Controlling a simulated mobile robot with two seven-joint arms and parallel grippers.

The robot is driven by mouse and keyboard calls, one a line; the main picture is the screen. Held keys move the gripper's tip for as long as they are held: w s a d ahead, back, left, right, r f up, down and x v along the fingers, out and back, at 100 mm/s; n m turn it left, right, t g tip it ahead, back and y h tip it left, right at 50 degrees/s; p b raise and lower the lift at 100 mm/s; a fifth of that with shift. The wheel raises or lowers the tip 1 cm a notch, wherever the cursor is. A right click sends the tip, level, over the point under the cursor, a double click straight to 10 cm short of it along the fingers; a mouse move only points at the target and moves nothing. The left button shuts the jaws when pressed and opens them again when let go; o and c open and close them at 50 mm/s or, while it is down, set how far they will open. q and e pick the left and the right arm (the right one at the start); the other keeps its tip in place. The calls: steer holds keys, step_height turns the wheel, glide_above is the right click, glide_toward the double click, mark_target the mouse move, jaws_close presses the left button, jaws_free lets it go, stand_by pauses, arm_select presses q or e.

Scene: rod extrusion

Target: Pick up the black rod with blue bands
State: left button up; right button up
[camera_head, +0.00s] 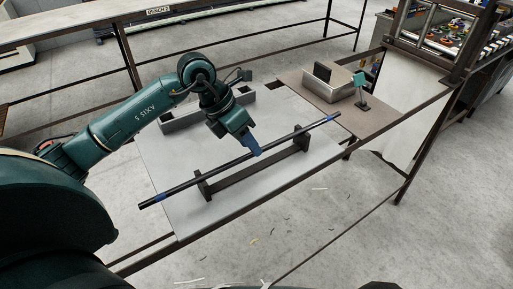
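The black rod with blue bands (222,170) lies slanted across a dark stand (250,172), with an upright under it near each end. Blue bands show near both ends of the rod. My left gripper (256,150), with blue fingers, comes down from above at about the middle of the rod, between the two uprights. Its fingertips overlap the rod in the picture; I cannot tell whether they touch it, nor whether they are open or shut. My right gripper is not in view.
The stand is on a light grey table top (165,165) with dark frame rails. A grey metal block with square openings (190,117) sits behind my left gripper. A metal box (325,90) stands on a brown board (365,121) at the right. Thin scraps lie on the floor.

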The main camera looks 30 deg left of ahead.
arm_select(q)
steer(key=shift+w+d+f, duration=0.15)
steer(key=shift+d+f, duration=0.1)
steer(key=shift+f, duration=0.3)
jaws_close()
